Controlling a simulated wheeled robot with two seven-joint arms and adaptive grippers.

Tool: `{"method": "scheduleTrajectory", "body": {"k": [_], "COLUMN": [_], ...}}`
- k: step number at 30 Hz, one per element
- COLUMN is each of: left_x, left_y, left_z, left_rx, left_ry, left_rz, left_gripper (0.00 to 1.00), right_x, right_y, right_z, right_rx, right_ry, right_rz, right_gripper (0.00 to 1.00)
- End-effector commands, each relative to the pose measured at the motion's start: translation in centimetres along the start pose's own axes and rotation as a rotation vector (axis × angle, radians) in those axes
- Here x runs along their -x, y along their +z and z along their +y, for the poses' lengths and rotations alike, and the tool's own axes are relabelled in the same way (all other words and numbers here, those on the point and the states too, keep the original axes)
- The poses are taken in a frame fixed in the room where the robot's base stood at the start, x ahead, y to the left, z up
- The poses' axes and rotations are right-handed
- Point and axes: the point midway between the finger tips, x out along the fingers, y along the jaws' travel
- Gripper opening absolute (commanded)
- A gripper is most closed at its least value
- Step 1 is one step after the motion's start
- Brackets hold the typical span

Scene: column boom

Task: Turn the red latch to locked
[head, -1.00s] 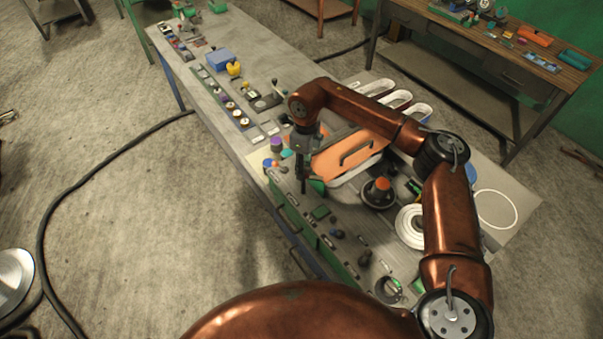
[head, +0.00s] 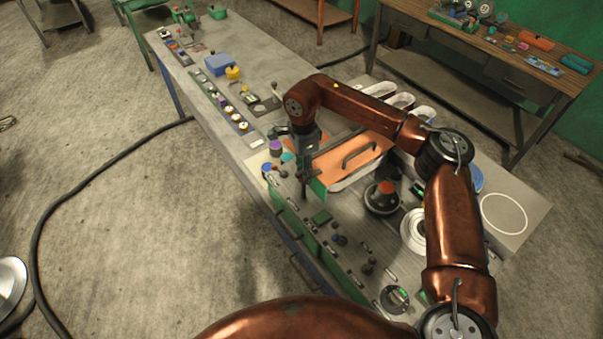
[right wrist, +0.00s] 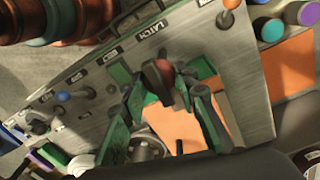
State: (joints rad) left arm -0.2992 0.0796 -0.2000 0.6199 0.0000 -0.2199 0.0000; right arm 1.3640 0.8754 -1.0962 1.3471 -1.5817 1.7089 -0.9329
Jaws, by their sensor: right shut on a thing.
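The red latch (right wrist: 160,72) sits on the grey panel beside a label reading LATCH, in the right wrist view. It has a dark red knob on a dark body. My right gripper (right wrist: 168,92) has a finger on each side of it and is shut on it. In the head view my right gripper (head: 303,185) points down at the panel's left edge, and the latch is hidden behind it. I cannot read from these frames which setting the latch points to. My left gripper is not in view.
An orange lid with a handle (head: 352,156) lies just right of the gripper. An orange-tipped lever (right wrist: 228,17) and a blue-tipped lever (right wrist: 64,97) stand on the panel. Floor left of the bench is mostly clear.

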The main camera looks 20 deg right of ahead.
Motion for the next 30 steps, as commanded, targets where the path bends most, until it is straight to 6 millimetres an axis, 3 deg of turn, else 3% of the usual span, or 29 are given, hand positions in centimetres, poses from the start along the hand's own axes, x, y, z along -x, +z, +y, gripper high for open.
{"method": "scheduleTrajectory", "body": {"k": [20, 21, 28, 30], "left_x": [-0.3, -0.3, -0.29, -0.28], "left_y": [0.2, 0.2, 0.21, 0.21], "left_z": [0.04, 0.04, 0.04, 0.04], "left_rx": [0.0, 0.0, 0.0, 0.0], "left_ry": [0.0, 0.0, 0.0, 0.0], "left_rz": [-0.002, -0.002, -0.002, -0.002], "left_gripper": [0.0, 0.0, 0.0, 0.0], "right_x": [-0.59, -0.6, -0.38, -0.32], "right_y": [0.47, 0.47, 0.3, 0.26], "right_z": [0.59, 0.59, 0.4, 0.34], "right_rx": [0.074, 0.074, 0.069, 0.068], "right_ry": [0.018, 0.018, 0.012, 0.01], "right_rz": [0.0, 0.0, 0.001, 0.001], "right_gripper": [0.04, 0.29, 0.45, 0.46]}}
